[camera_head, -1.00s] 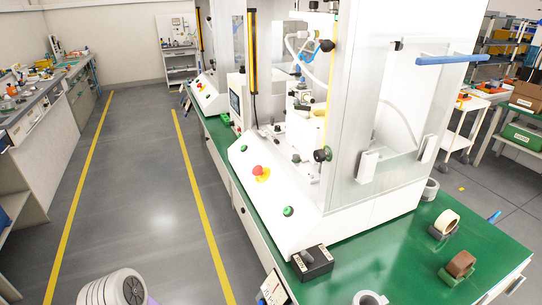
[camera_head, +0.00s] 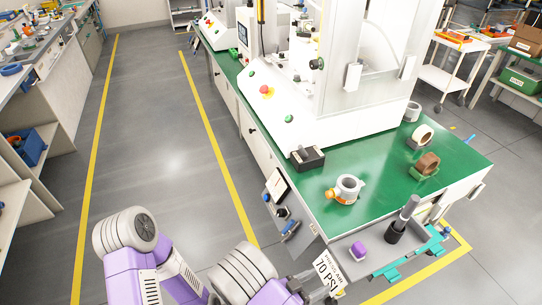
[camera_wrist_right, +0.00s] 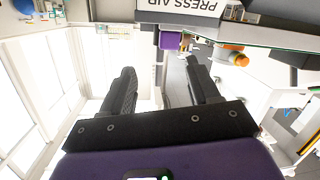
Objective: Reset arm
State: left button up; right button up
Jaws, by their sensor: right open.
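My right arm enters at the bottom of the head view, with its purple links and grey-white joints beside the bench's front end. My right gripper (camera_wrist_right: 163,88) is open and empty in the right wrist view, its two black fingers apart. In the head view the gripper end (camera_head: 306,284) is partly cut off at the bottom edge, close to the white "PRESS AIR 70 PSI" sign (camera_head: 328,271). That sign's edge also shows upside down in the wrist view (camera_wrist_right: 180,6). My left gripper is not in view.
The white press (camera_head: 350,100) stands on the green bench (camera_head: 385,192). A white-and-orange fitting (camera_head: 347,188), tape rolls and a black switch box (camera_head: 307,157) sit there. A grey side tray (camera_head: 373,266) holds a purple block (camera_head: 358,250) and dark cylinder (camera_head: 397,231). The left aisle floor is free.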

notch_tip(320, 180, down, 10)
jog(key=n+g+y+p, duration=0.2)
jog(key=n+y, duration=0.1)
jog(key=y, duration=0.6)
jog(key=s+a+r+n+g+y+p, duration=0.1)
jog(key=s+a+n+g+y, duration=0.2)
jog(key=s+y, duration=0.6)
jog(key=shift+a+r+n+g+p, duration=0.2)
jog(key=shift+r+n+g+p, duration=0.15)
jog(key=shift+g, duration=0.65)
